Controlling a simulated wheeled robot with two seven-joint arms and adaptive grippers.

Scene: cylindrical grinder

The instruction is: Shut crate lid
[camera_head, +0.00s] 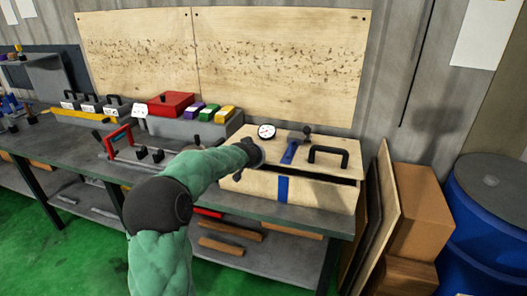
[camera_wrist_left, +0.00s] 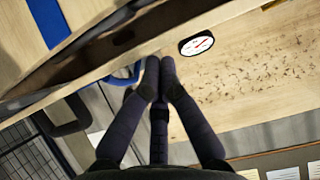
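The wooden crate (camera_head: 320,194) stands at the right end of the bench, with a blue strip down its front. Its lid (camera_head: 268,166) has a black handle (camera_head: 328,155) and a blue strip on top. A dark gap shows between the lid and the front wall, so the lid looks slightly raised. My left arm reaches to the crate's left side; in the head view the gripper is mostly hidden. In the left wrist view my left gripper (camera_wrist_left: 159,62) has its fingertips together, near a pale wooden edge beside the dark gap. I cannot tell whether it touches. My right gripper is not in view.
A red box (camera_head: 171,103) and small coloured blocks stand left on the bench. Boards, a cardboard box (camera_head: 423,210) and a blue drum (camera_head: 490,220) stand at right.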

